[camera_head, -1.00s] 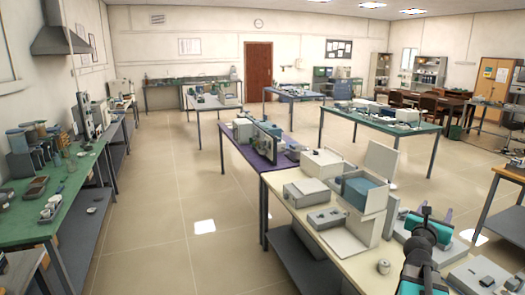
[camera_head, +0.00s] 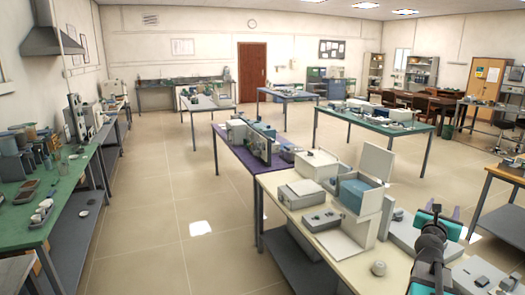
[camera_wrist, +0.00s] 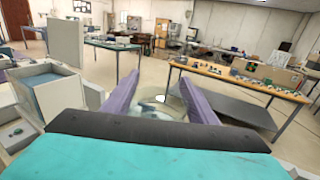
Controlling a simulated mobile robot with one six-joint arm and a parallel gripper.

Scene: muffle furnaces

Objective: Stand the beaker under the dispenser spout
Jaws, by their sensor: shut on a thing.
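My gripper (camera_head: 441,212) is at the lower right of the head view, over the cream bench. In the wrist view its two purple fingers (camera_wrist: 163,95) are closed on a clear glass vessel, seemingly the beaker (camera_wrist: 158,104). The beaker is see-through and partly hidden behind the dark gripper body, so its lower part and tilt cannot be told. No beaker can be made out in the head view. I cannot pick out the dispenser or its spout in either view.
The cream bench (camera_head: 285,207) in front of me holds an open box furnace (camera_head: 357,193) and grey units. A green bench (camera_head: 65,208) with jars and dishes runs along the left. An orange-topped bench (camera_wrist: 240,81) stands at the right. Tiled floor is clear between the benches.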

